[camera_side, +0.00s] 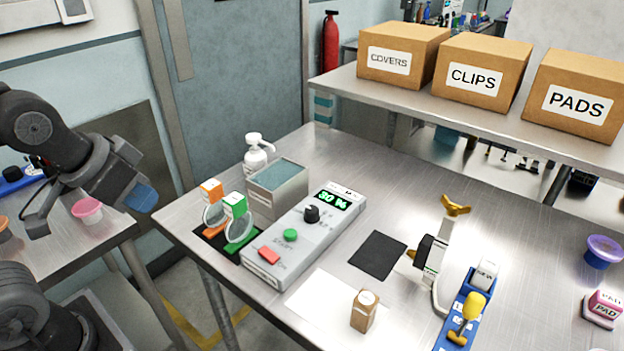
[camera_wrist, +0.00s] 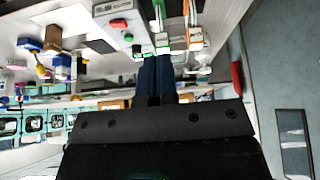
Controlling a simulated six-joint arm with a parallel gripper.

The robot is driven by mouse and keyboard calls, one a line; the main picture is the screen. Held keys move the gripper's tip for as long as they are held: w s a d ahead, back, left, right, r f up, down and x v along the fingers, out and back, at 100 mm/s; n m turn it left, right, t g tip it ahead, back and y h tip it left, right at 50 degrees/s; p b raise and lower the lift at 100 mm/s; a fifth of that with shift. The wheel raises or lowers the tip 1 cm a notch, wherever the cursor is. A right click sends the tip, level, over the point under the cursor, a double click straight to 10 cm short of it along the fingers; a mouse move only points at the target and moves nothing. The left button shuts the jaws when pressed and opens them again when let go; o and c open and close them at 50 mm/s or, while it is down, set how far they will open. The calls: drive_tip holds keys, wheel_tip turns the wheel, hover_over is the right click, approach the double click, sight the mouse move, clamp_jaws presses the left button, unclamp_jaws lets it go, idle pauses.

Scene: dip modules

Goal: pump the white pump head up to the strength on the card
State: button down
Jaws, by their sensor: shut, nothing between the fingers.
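The white pump bottle (camera_side: 256,163) stands upright at the back left of the metal bench, behind a grey open-topped tank (camera_side: 277,204). Its white pump head (camera_side: 258,139) sits on top, with the spout pointing right. I cannot pick out a strength card for certain. My gripper (camera_side: 142,198) is left of the bench, well apart from the pump. Its blue fingers are together and empty in the wrist view (camera_wrist: 154,78).
Orange (camera_side: 212,191) and green (camera_side: 235,205) tagged round holders stand left of the tank. A brown block (camera_side: 364,311), a clamp stand (camera_side: 436,259) and a blue rack (camera_side: 462,317) occupy the front right. Boxes line the rear shelf. A gap separates the side table (camera_side: 70,236) from the bench.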

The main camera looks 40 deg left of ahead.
drive_tip(key=w+a+r+n+t, duration=0.1)
drive_tip(key=w+a+r+n, duration=0.15)
drive_tip(key=w, duration=0.65)
drive_tip(key=w+a+r+n+t, duration=0.1)
drive_tip(key=w+a+r+n, duration=0.2)
drive_tip(key=w, duration=0.5)
drive_tip(key=n+t+y, duration=0.1)
drive_tip(key=n+y, duration=0.1)
drive_tip(key=n, duration=0.4)
hover_over(251, 135)
drive_tip(key=shift+s+d+f, duration=0.1)
drive_tip(key=shift+f, duration=0.1)
drive_tip(key=shift+f, duration=0.1)
drive_tip(key=shift+f, duration=4.35)
drive_tip(key=shift+f, duration=0.1)
drive_tip(key=shift+f, duration=0.3)
